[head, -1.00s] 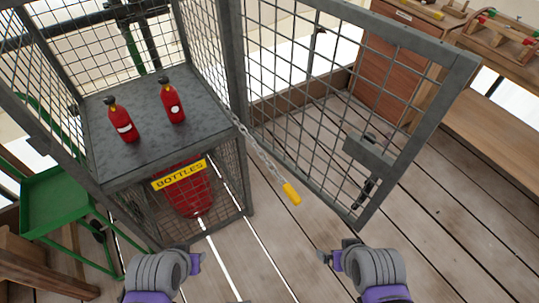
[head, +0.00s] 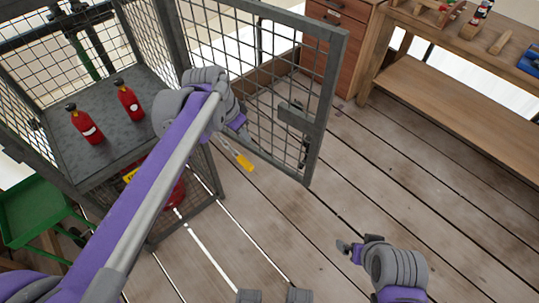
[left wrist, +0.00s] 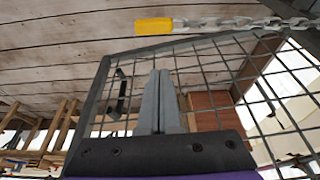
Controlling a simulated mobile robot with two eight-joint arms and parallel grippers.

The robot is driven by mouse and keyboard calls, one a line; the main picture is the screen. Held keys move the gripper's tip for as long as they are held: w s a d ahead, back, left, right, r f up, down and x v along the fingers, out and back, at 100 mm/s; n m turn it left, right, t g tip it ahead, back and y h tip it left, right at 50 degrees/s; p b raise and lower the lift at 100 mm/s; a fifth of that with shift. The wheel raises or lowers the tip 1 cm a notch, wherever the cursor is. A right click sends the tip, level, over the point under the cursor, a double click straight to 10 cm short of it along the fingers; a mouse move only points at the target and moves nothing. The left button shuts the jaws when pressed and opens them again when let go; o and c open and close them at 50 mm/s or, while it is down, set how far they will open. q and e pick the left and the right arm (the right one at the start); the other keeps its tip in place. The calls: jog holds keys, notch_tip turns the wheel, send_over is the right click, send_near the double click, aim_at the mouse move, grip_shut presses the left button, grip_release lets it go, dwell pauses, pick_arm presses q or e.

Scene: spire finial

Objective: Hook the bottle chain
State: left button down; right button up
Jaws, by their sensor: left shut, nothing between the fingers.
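The bottle chain hangs by the grey cage's front corner, with its yellow end piece (head: 243,161) low and in front of the open mesh door (head: 298,118). In the left wrist view the yellow end piece (left wrist: 153,25) and the grey chain links (left wrist: 230,23) run across the top. My left gripper (head: 240,124) is up beside the chain, shut and empty, with its fingers (left wrist: 158,100) apart from the chain. My left arm hides the upper chain in the head view. Two red bottles (head: 86,124) (head: 130,101) stand upright on the cage shelf (head: 108,145). My right gripper (head: 357,245) is low over the floor; its jaw state is unclear.
A green trolley (head: 35,210) stands left of the cage. A wooden bench (head: 470,95) and a reddish drawer cabinet (head: 335,50) are at the back right. The plank floor (head: 400,190) in front of them is clear.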

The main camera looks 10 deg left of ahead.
pick_arm(q)
jog(key=shift+w+d+r+m, duration=0.2)
jog(key=shift+w+d+m, duration=0.1)
jog(key=shift+w+d, duration=0.2)
pick_arm(e)
jog(key=shift+s+d+r, duration=0.15)
jog(key=shift+s+d, duration=0.1)
jog(key=shift+d, duration=0.05)
pick_arm(q)
jog(key=b+x, duration=0.1)
jog(key=x, duration=0.9)
jog(key=s+a, duration=0.2)
jog(key=s, duration=0.1)
jog(key=shift+s+a, duration=0.1)
jog(key=shift+a, duration=0.1)
pick_arm(e)
jog(key=shift+f, duration=0.4)
pick_arm(q)
jog(key=shift+s, duration=0.15)
